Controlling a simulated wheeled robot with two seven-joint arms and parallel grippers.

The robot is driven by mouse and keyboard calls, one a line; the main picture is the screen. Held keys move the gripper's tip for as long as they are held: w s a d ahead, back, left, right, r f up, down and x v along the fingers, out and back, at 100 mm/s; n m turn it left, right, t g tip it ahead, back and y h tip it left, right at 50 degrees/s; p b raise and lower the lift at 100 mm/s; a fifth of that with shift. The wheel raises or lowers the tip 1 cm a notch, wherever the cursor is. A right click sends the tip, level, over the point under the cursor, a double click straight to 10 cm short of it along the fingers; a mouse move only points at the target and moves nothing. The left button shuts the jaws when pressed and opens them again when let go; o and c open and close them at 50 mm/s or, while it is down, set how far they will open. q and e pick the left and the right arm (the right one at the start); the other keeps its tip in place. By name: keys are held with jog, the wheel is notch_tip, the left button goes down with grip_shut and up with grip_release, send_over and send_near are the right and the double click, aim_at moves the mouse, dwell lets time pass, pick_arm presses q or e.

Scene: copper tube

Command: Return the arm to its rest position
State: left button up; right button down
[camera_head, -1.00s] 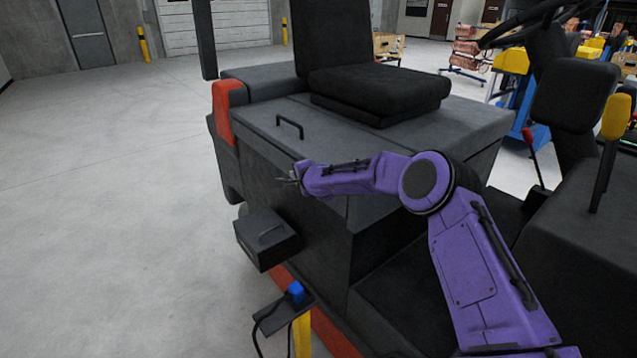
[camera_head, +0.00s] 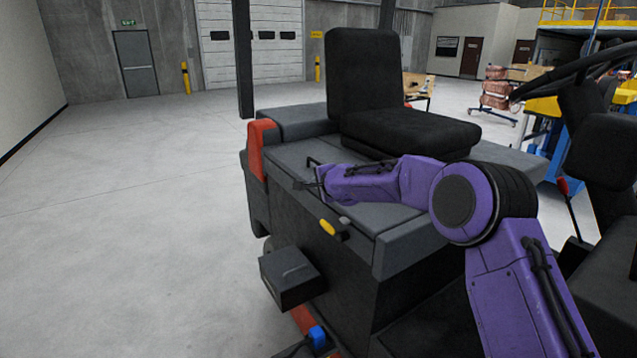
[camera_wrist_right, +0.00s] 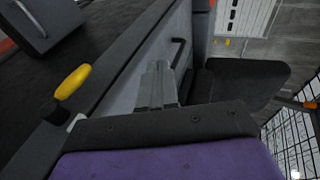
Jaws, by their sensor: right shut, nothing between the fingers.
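My right arm (camera_head: 480,205) is purple and bent, and it reaches leftwards across the side of a dark vehicle. Its gripper (camera_head: 308,184) is small in the head view, close to the vehicle's dark seat box (camera_head: 355,205) and in front of a black handle. In the right wrist view the two grey fingers (camera_wrist_right: 157,85) lie together, shut and empty. A yellow-tipped lever (camera_head: 328,228) shows just below the gripper in the head view. The same lever appears in the wrist view (camera_wrist_right: 72,82), apart from the fingers. My left gripper is not in view.
A black box with a handle (camera_head: 291,278) sticks out from the vehicle's side. A blue connector (camera_head: 318,337) is below it. The seat (camera_head: 395,120) stands behind the arm, and a steering wheel (camera_head: 570,75) is at right. Open floor (camera_head: 120,220) lies at left.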

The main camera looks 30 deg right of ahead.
dwell(0.4)
jog(key=s+a+f+n+g+h+b, duration=0.1)
jog(key=s+f+n, duration=0.1)
jog(key=s+f, duration=0.65)
jog(key=s+a+f+n+g+h+b, duration=0.15)
jog(key=s+f, duration=0.45)
jog(key=f, duration=0.6)
jog(key=s+f+n+g+h+b, duration=0.1)
jog(key=s+f+n, duration=0.2)
jog(key=s+f, duration=0.6)
jog(key=s+a+f+n+g+b, duration=0.1)
jog(key=s+f+g, duration=0.1)
jog(key=s+f, duration=0.4)
jog(key=s+f+n+g+y+b, duration=0.1)
jog(key=s+f, duration=0.6)
jog(key=s, duration=0.8)
jog(key=s+a+f+n+g+b, duration=0.1)
jog(key=s+f+n+g+b, duration=0.1)
jog(key=s+f, duration=0.4)
jog(key=s+n+g, duration=0.1)
jog(key=s, duration=0.4)
jog(key=shift+s+a+f+g+b, duration=0.15)
jog(key=shift+s+a+g+b, duration=0.05)
jog(key=shift+a+g+b, duration=0.15)
jog(key=shift+y, duration=0.25)
